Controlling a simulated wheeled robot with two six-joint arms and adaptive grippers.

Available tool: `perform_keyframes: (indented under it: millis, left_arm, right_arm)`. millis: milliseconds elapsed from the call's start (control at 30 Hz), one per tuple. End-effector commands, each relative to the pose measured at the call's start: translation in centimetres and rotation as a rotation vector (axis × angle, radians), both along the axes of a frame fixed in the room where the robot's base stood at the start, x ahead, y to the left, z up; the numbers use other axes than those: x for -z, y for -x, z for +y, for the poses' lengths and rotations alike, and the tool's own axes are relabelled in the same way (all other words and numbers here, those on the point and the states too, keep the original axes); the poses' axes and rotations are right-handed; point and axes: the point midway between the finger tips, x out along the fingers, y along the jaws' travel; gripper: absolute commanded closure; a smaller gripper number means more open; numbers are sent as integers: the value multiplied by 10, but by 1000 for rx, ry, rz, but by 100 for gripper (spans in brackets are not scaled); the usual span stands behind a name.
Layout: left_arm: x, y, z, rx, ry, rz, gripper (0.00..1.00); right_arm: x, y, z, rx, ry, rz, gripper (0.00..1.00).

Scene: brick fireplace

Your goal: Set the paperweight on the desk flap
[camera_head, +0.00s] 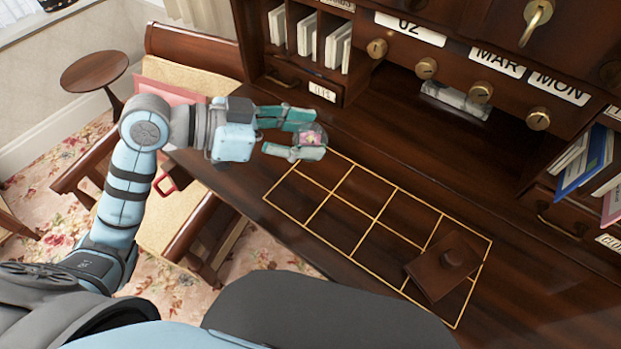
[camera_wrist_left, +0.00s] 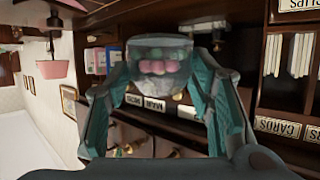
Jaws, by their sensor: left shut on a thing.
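The paperweight (camera_head: 313,136) is a small clear dome with pink and green inside. My left gripper (camera_head: 308,137) is shut on it, near the left part of the desk. In the left wrist view the glass paperweight (camera_wrist_left: 158,66) sits between the two fingers of the left gripper (camera_wrist_left: 158,85). The desk flap (camera_head: 360,205) is dark wood with a yellow grid of lines drawn on it. The paperweight is left of and above the grid's upper left corner in the head view. My right gripper is not in view.
A cabinet with brass knobs (camera_head: 425,68) and slots of papers stands behind the flap. A wooden chair (camera_head: 195,60) is at the left. Most grid cells are bare.

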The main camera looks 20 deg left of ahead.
Motion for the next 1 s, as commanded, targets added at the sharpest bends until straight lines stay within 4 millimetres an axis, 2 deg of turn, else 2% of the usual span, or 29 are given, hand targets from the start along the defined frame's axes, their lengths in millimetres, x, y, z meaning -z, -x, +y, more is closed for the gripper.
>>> perform_keyframes:
  millis: [33,100,433,500,833,867,967,1000]
  left_arm:
    - [24,1,0,-1,4,9,90]
    - [45,1,0,-1,4,6,90]
    - [106,0,0,-1,3,1,90]
    - [113,0,0,0,1,0,90]
    - [117,0,0,1,0,-3,90]
    - [118,0,0,1,0,-2,50]
    - [117,0,0,1,0,-2,34]
    - [116,0,0,1,0,-2,32]
  right_arm:
    - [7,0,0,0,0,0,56]
    - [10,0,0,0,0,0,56]
    - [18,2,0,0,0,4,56]
    - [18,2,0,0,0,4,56]
    - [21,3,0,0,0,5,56]
    - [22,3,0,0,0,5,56]
    - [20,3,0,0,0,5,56]
    - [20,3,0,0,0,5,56]
